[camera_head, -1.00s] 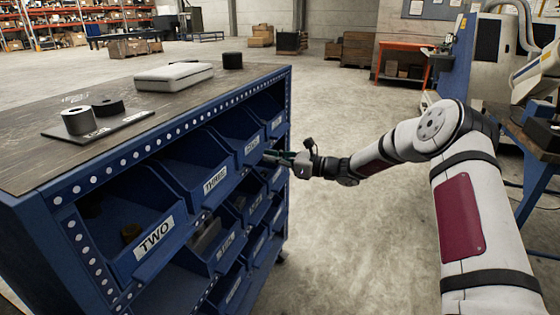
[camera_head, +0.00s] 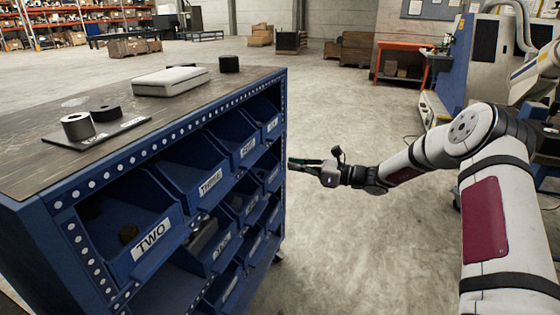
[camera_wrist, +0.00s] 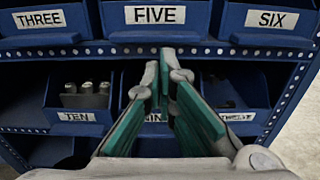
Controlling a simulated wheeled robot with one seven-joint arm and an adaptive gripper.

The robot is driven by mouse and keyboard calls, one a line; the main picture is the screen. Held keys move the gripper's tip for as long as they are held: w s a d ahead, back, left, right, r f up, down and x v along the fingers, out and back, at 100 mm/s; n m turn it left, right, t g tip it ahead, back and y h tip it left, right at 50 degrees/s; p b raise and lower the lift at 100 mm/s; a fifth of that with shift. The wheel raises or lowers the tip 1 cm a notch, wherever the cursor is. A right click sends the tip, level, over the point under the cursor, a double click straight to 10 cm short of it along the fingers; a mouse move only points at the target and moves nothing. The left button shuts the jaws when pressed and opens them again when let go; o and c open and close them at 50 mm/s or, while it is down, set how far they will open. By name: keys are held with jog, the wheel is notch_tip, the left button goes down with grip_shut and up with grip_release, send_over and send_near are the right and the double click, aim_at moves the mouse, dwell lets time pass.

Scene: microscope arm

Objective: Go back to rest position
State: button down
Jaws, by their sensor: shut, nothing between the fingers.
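My gripper (camera_head: 291,162) is at the end of my outstretched arm, just right of the blue bin cabinet (camera_head: 45,240) in the head view. In the wrist view my gripper (camera_wrist: 164,75) is shut and empty, its green-padded fingers meeting near the tips. It points at the bin fronts, with the FIVE label (camera_wrist: 155,15) straight ahead of the tips. The bin labelled TEN (camera_wrist: 77,116) holds several metallic cylinders (camera_wrist: 87,95). The labels of the lower bins in the middle and on the right are partly hidden by the fingers.
On the cabinet top are a plate (camera_head: 125,125) with a grey ring and a black ring, a pale flat case (camera_head: 172,81) and a black cylinder (camera_head: 229,64). Open floor (camera_head: 335,110) lies behind and right of the cabinet. A machine (camera_head: 495,60) stands at the right.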

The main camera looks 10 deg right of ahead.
jog(key=s+a+r+n+g+h, duration=0.25)
jog(key=s+r+n, duration=0.2)
jog(key=s, duration=0.45)
jog(key=s+a+r+n+g+h, duration=0.25)
jog(key=s+n+g, duration=0.2)
jog(key=s, duration=0.45)
jog(key=s+a+r+n+g+h, duration=0.25)
jog(key=s+r+n, duration=0.3)
jog(key=s, duration=0.45)
jog(key=s+d+n+t+h, duration=0.1)
jog(key=s+d+n+h, duration=0.25)
jog(key=s, duration=0.55)
jog(key=s+d+n+h, duration=0.2)
jog(key=s+d+n, duration=0.15)
jog(key=s, duration=0.55)
jog(key=s+d+n+t+h, duration=0.1)
jog(key=s+d+n+h, duration=0.2)
jog(key=s, duration=0.7)
notch_tip(320, 180, up, 19)
jog(key=t+p, duration=0.2)
jog(key=p, duration=1.5)
jog(key=shift+w+d+t+p, duration=0.15)
jog(key=shift+d+t+p, duration=0.15)
jog(key=shift+t+p, duration=0.05)
jog(key=shift+m, duration=0.25)
